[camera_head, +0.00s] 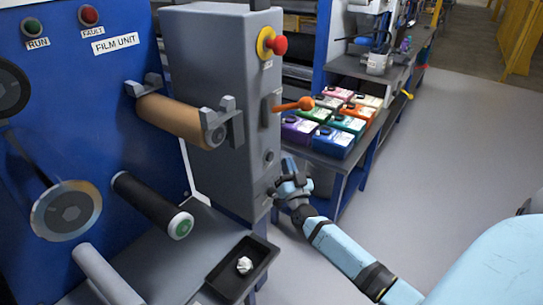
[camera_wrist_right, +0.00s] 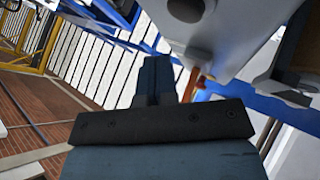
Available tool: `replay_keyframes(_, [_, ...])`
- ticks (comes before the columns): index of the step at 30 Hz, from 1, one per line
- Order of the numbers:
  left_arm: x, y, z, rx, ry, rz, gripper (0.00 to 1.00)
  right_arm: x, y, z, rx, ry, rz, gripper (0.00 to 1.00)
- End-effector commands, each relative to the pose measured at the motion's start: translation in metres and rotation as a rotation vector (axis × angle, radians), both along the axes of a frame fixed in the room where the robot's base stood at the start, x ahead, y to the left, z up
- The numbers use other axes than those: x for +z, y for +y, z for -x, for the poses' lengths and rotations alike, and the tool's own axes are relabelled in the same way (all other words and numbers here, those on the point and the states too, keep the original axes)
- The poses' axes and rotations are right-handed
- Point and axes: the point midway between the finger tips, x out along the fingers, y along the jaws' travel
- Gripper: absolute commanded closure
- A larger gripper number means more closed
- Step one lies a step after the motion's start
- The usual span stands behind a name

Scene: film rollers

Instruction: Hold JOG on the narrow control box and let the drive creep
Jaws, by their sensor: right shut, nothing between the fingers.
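The narrow control box (camera_head: 215,75) is a tall grey cabinet beside the blue film unit. Its right face carries a red mushroom button on a yellow collar (camera_head: 272,42), an orange-knobbed lever (camera_head: 300,104) and a small dark round button (camera_head: 269,156). No JOG label is readable. My right gripper (camera_head: 290,167) is at the lower part of that face, below and right of the small button. In the right wrist view, its fingers (camera_wrist_right: 158,75) are together and empty, with the grey box (camera_wrist_right: 225,30) at upper right. I cannot tell whether they touch it. My left gripper is out of view.
The blue film unit (camera_head: 115,75) has a brown roller (camera_head: 172,118) and a black roller (camera_head: 150,203). A black tray (camera_head: 235,282) with a white crumpled piece lies below. Several coloured cartons (camera_head: 333,141) stand on a bench behind my right gripper.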

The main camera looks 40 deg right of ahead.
Motion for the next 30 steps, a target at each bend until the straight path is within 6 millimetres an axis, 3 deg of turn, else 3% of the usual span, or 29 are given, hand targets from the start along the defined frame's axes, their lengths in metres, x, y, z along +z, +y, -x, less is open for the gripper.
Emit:
replay_keyframes(9, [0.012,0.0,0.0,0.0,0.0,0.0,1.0,0.001,-0.008,0.027,-0.001,0.001,0.002,1.0])
replay_keyframes(26, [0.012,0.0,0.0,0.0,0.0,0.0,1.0,0.0,-0.008,0.028,0.0,0.0,0.001,1.0])
replay_keyframes(30, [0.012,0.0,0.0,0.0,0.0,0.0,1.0,-0.007,0.005,0.031,0.033,0.03,0.008,1.0])
